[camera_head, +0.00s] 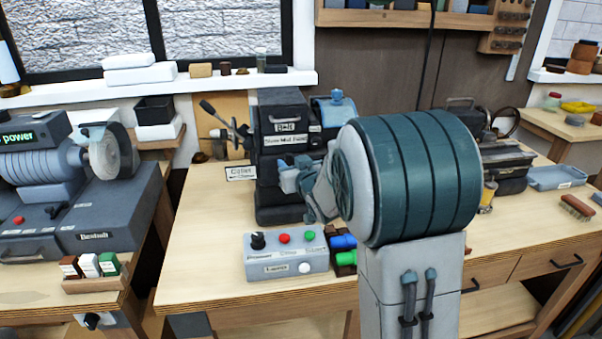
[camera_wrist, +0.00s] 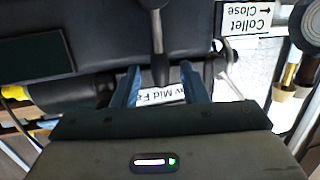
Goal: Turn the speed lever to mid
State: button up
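The dark grey lathe headstock (camera_head: 283,105) stands on the wooden bench, with a "Slow Mid Fast" label (camera_head: 287,140) on its face. In the wrist view the label (camera_wrist: 165,96) is partly hidden by my gripper, and only its middle reads clearly. A dark lever (camera_wrist: 156,40) with a rounded hub and a thick end shows above the label. My gripper (camera_wrist: 160,72) is open, one blue finger on each side of the lever's end, with gaps visible. In the head view my gripper (camera_head: 291,178) is in front of the headstock, and the speed lever cannot be made out there.
A "Collet Close" sign (camera_head: 241,173) hangs left of my gripper. A long black-handled lever (camera_head: 213,112) sticks out at the headstock's left. A grey control box (camera_head: 287,262) with coloured buttons stands at the bench front. My arm hides much of the bench's middle.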

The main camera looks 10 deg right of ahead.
jog(key=s+d+r+b, duration=0.1)
jog(key=s+d+b, duration=0.1)
jog(key=s, duration=1.1)
jog(key=shift+r, duration=0.3)
jog(key=shift+s, duration=0.1)
jog(key=s+f+g+h, duration=0.1)
jog(key=s+f+g, duration=0.2)
jog(key=s, duration=0.4)
jog(key=s+f+m+g, duration=0.1)
jog(key=s+f+g, duration=0.3)
jog(key=s+g, duration=0.2)
jog(key=s+f+m+g+h, duration=0.1)
jog(key=s+f+g, duration=0.2)
jog(key=s, duration=0.6)
jog(key=shift+s+a+f+g+h, duration=0.3)
jog(key=shift+s+a+f+g, duration=0.1)
jog(key=shift+g, duration=0.4)
jog(key=shift+d, duration=0.1)
jog(key=shift+c, duration=0.3)
